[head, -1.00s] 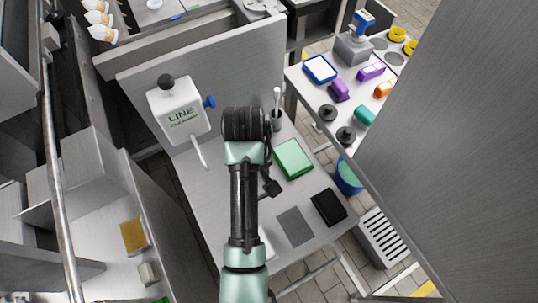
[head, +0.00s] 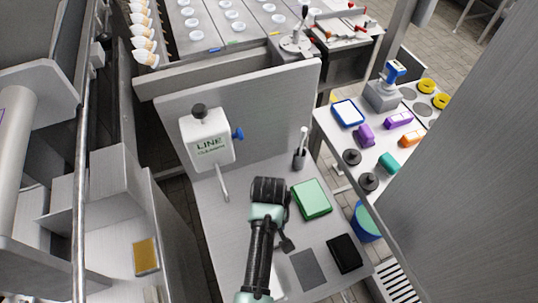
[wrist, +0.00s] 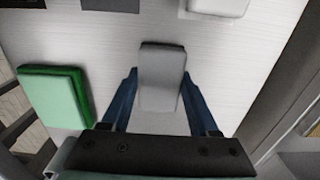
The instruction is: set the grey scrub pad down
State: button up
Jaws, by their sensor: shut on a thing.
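My gripper (wrist: 162,78) has blue fingers on both sides of the grey scrub pad (wrist: 162,65) and is shut on it. The pad is a rounded grey block in the middle of the wrist view, over the pale metal worktop (wrist: 235,50). I cannot tell whether it touches the worktop. In the head view my arm hides the pad and fingers; the worktop (head: 225,235) shows around the arm. A green pad (head: 311,199) lies right of my wrist and also shows at left in the wrist view (wrist: 48,98).
A black pad (head: 344,252) and a flat grey sheet (head: 307,270) lie on the worktop's near right. The white LINE dispenser (head: 207,140) stands at back left. A brush in a dark holder (head: 299,158) stands behind the green pad. Worktop left of my arm is clear.

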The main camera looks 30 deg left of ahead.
jog(key=shift+f, duration=0.15)
jog(key=o, duration=1.3)
notch_tip(320, 180, up, 12)
jog(key=shift+r+p, duration=0.2)
jog(key=shift+p, duration=0.1)
